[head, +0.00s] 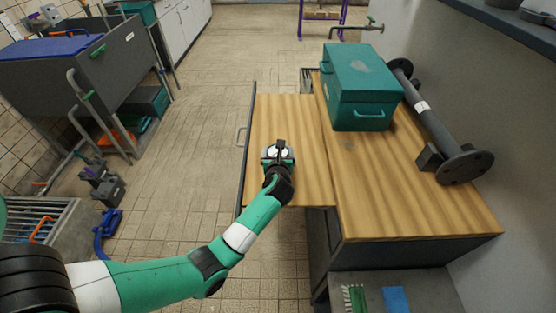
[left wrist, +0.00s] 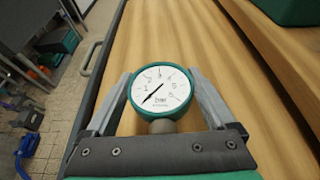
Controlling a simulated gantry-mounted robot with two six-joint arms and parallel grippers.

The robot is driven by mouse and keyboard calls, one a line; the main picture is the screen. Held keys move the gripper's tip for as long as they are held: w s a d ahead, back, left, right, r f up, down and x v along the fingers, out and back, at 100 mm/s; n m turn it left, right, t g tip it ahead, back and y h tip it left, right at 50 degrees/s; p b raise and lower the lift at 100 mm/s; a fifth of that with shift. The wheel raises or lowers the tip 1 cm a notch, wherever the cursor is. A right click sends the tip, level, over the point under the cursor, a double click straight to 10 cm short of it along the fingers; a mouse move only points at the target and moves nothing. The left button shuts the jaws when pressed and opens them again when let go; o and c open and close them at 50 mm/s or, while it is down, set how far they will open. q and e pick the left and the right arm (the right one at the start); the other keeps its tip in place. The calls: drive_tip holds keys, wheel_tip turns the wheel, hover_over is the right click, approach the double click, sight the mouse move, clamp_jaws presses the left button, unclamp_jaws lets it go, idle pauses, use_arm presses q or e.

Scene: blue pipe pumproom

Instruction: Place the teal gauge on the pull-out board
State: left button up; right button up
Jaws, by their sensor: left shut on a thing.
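The teal gauge (left wrist: 160,90) has a round white dial with a dark needle and a teal rim. My left gripper (head: 277,153) is shut on it, with one grey finger on each side of the dial in the left wrist view. The gauge and gripper are over the wooden pull-out board (head: 290,112), which extends left from the bench. The board also shows behind the gauge in the left wrist view (left wrist: 165,35). I cannot tell whether the gauge touches the board. My right gripper is in neither view.
A teal toolbox (head: 362,85) and a dark flanged pipe (head: 437,125) are on the wooden benchtop (head: 400,205) to the right. The board around the gauge is clear. A grey sink unit (head: 85,85) stands across the tiled floor to the left.

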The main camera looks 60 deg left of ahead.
use_arm(q)
wheel_tip(320, 180, down, 3)
drive_tip(key=shift+r+b, duration=0.2)
drive_tip(key=shift+b, duration=0.25)
drive_tip(key=shift+r, duration=0.15)
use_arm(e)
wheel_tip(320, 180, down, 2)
use_arm(q)
drive_tip(key=o, duration=1.3)
drive_tip(key=shift+f, duration=0.2)
drive_tip(key=shift+c, duration=0.2)
drive_tip(key=shift+r, duration=0.2)
drive_tip(key=p+v, duration=0.5)
drive_tip(key=v, duration=0.6)
drive_tip(key=shift+d+r, duration=0.15)
drive_tip(key=shift+d, duration=0.05)
drive_tip(key=shift+s+d+p, duration=0.2)
drive_tip(key=shift+d+p, duration=0.1)
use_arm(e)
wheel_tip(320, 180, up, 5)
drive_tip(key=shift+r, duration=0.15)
